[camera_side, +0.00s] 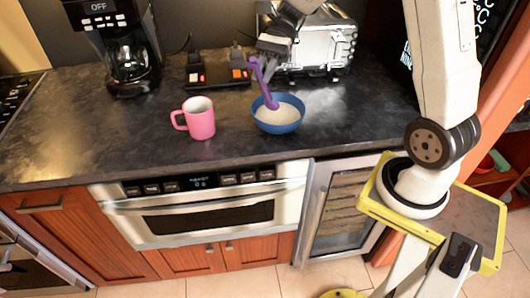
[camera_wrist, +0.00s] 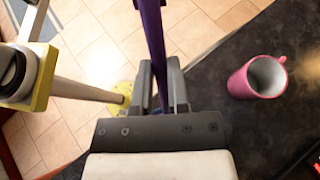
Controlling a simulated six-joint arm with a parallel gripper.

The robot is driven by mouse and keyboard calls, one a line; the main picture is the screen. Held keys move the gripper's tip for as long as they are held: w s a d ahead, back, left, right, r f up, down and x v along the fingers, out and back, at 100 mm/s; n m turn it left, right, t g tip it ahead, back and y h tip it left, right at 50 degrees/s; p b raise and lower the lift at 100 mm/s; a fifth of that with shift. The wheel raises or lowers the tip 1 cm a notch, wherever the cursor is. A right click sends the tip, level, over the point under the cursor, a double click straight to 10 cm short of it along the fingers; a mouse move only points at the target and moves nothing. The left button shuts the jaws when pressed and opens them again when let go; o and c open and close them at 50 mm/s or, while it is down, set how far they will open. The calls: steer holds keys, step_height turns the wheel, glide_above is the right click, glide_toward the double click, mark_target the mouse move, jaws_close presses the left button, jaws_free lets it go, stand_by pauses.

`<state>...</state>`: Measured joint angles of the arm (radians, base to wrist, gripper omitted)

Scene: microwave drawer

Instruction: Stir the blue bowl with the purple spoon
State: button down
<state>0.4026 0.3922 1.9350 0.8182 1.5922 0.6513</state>
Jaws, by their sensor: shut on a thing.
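The blue bowl (camera_side: 278,124) stands on the dark counter and holds a whitish content. The purple spoon (camera_side: 263,80) is tilted, with its lower end in the bowl at the content and its upper end at my gripper (camera_side: 272,50). In the wrist view the spoon (camera_wrist: 152,40) runs up between the fingers of my gripper (camera_wrist: 160,75), which is shut on it. The bowl does not show in the wrist view. The spoon's lowest part is hidden in the content.
A pink mug (camera_side: 199,118) stands on the counter left of the bowl; it also shows in the wrist view (camera_wrist: 240,82). A power strip (camera_side: 217,74) and a silver toaster (camera_side: 318,48) are behind. A coffee maker (camera_side: 122,45) stands at the back left. The counter's left part is clear.

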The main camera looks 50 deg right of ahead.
steer(key=shift+r, duration=0.15)
steer(key=shift+r, duration=1.85)
steer(key=shift+w+a, duration=0.1)
